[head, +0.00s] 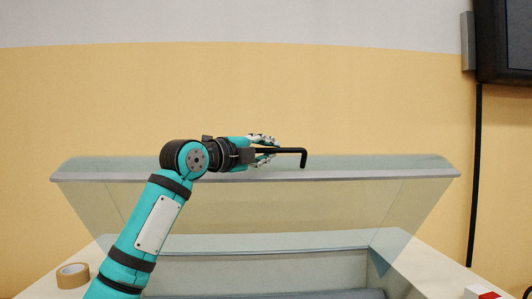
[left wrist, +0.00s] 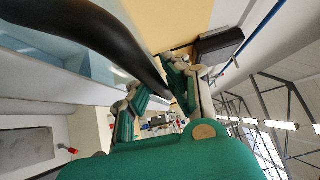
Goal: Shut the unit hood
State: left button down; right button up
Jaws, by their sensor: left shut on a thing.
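The unit hood (head: 350,178) is a clear, tinted cover with a pale front rail, standing raised and tilted over the unit (head: 300,262). A black bent handle (head: 293,150) sticks out at the middle of the rail. My left gripper (head: 267,150) is shut on this handle, reaching in from the left just above the rail. In the left wrist view the handle (left wrist: 110,35) runs as a thick dark curve down to the green fingers (left wrist: 158,90). The spot where the handle joins the hood is hidden. My right gripper is out of view.
A roll of brown tape (head: 73,275) lies on the pale table at the left. A red and white object (head: 482,293) sits at the lower right corner. A dark screen (head: 505,40) hangs at the upper right, with a black cable down the yellow wall.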

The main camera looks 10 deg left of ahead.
pick_arm(q)
jog(key=s+d+f+m+b, duration=0.1)
jog(key=s+f+b, duration=0.4)
jog(key=f+b, duration=0.4)
jog(key=s+d+f+m+t+h+b, duration=0.1)
jog(key=s+f+b, duration=0.4)
jog(key=f+b, duration=0.4)
jog(key=s+d+f+m+t+h+b, duration=0.1)
jog(key=s+f+b, duration=0.5)
jog(key=f+b, duration=0.4)
jog(key=shift+f, duration=0.75)
jog(key=c, duration=1.3)
grip_release()
jog(key=shift+m, duration=0.3)
jog(key=shift+c, duration=0.2)
jog(key=shift+d+r, duration=0.1)
jog(key=shift+s, duration=0.15)
jog(key=r+v, duration=0.3)
jog(key=v, duration=1.3)
jog(key=shift+s+a, duration=0.45)
jog(key=shift+a, duration=0.1)
